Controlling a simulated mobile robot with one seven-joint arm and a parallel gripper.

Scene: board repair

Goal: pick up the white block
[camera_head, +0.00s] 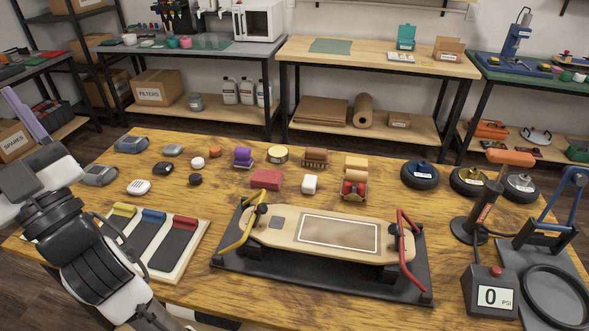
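My arm comes in from the left and runs down to the bottom edge at the lower left, well away from the white block.
A skateboard deck (285,227) sits in a black stand with yellow and red clamps, in front of the block. Wheels (420,174), a pump and a gauge (490,294) fill the right side.

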